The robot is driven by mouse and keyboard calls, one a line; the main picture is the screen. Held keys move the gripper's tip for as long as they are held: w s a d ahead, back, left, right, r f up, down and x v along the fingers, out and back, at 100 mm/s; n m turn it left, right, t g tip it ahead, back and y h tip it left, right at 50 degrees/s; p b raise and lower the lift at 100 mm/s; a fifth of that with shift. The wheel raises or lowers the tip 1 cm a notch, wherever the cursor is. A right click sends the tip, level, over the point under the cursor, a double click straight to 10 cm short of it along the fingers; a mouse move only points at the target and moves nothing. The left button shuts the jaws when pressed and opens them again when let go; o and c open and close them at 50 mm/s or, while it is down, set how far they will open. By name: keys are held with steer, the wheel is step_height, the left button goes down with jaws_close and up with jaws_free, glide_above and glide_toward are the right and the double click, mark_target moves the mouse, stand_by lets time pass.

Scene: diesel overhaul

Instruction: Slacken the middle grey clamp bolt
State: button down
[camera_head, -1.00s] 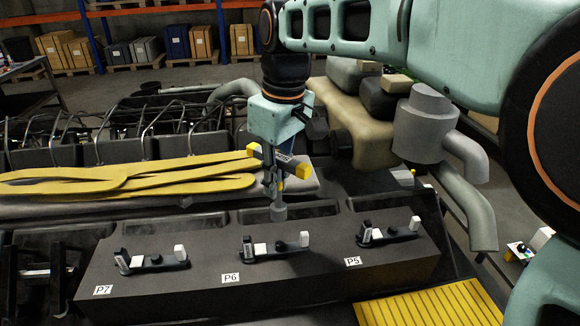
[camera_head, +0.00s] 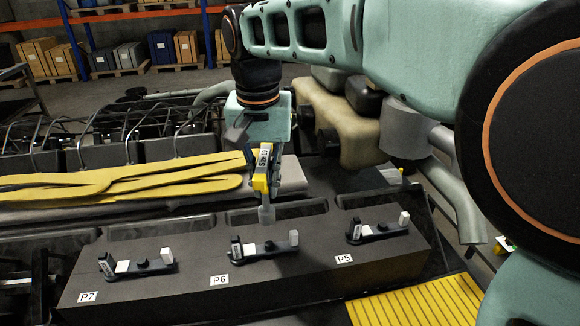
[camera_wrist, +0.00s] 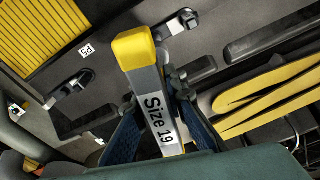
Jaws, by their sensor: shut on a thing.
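My gripper (camera_head: 264,152) points down and is shut on a yellow-ended wrench marked "Size 19" (camera_wrist: 153,95). In the head view the wrench's grey socket end (camera_head: 266,214) hangs down in front of or above the middle clamp (camera_head: 263,248), by the P6 label; I cannot tell whether it touches. That clamp is a dark bar with a pale block, a dark round knob (camera_head: 269,246) and a pale upright post (camera_head: 293,238). Which part is the grey bolt is unclear.
Similar clamps sit by P7 (camera_head: 139,263) and P5 (camera_head: 377,230) on the dark block (camera_head: 190,290). Yellow straps (camera_head: 120,183) lie behind, grey pipes (camera_head: 455,190) rise at right, and a yellow ribbed plate (camera_head: 415,307) is front right.

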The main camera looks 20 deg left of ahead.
mark_target(269, 210)
steer(key=m, duration=0.1)
steer(key=m+b, duration=0.1)
steer(key=m, duration=0.3)
steer(key=shift+d+f+h, duration=0.1)
steer(key=shift+f+h, duration=0.2)
steer(key=shift+f, duration=0.1)
steer(key=m, duration=0.1)
steer(key=m+b, duration=0.1)
steer(key=m, duration=0.2)
steer(key=shift+d+f+m+h, duration=0.15)
steer(key=shift+f+m+h, duration=0.15)
steer(key=shift+m, duration=0.1)
steer(key=shift+r+m, duration=0.1)
steer(key=shift+m, duration=0.5)
steer(key=m, duration=0.1)
steer(key=m+p, duration=0.1)
steer(key=m, duration=0.1)
steer(key=shift+s+f+g, duration=0.15)
steer(key=shift+f+g, duration=0.05)
steer(key=shift+g, duration=0.1)
steer(key=m, duration=0.2)
steer(key=m+p, duration=0.1)
steer(key=m, duration=0.1)
steer(key=f+m+p, duration=0.1)
steer(key=m, duration=0.2)
steer(key=shift+s+d+g+h, duration=0.1)
steer(key=shift+s+g+h, duration=0.05)
steer(key=shift+g+h, duration=0.2)
steer(key=shift+f+b, duration=0.95)
steer(key=shift+f, duration=0.75)
